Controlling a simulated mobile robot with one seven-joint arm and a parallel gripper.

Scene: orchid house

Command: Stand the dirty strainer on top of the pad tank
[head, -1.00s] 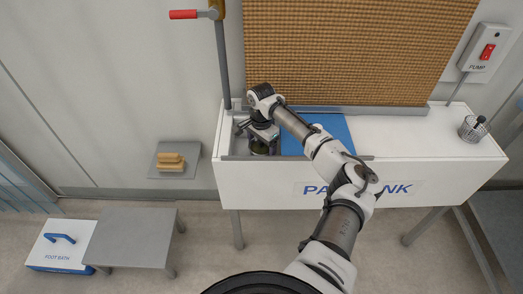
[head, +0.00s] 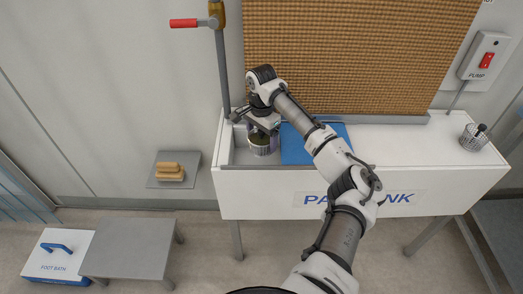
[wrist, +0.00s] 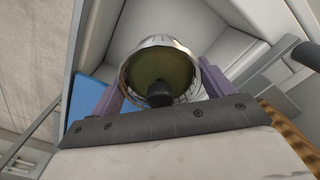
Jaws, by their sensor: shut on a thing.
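The dirty strainer (head: 263,149) is a small metal cup with murky green-brown matter inside and a dark knob in its middle. My gripper (head: 263,129) is shut on it from above, and the strainer hangs upright at the open left end of the pad tank (head: 262,203). In the wrist view, the strainer (wrist: 152,69) sits between the two purple fingers of my gripper (wrist: 160,88), with the pale tank well behind it. The pad tank is a long white box on legs, with a white top on its right part.
A blue sheet (head: 297,148) lies beside the open well. A wire basket (head: 473,138) with a dark knob stands on the tank's right end. The brown pad (head: 360,55) rises behind, and a red-handled pipe (head: 221,65) stands at the left. The white top between is clear.

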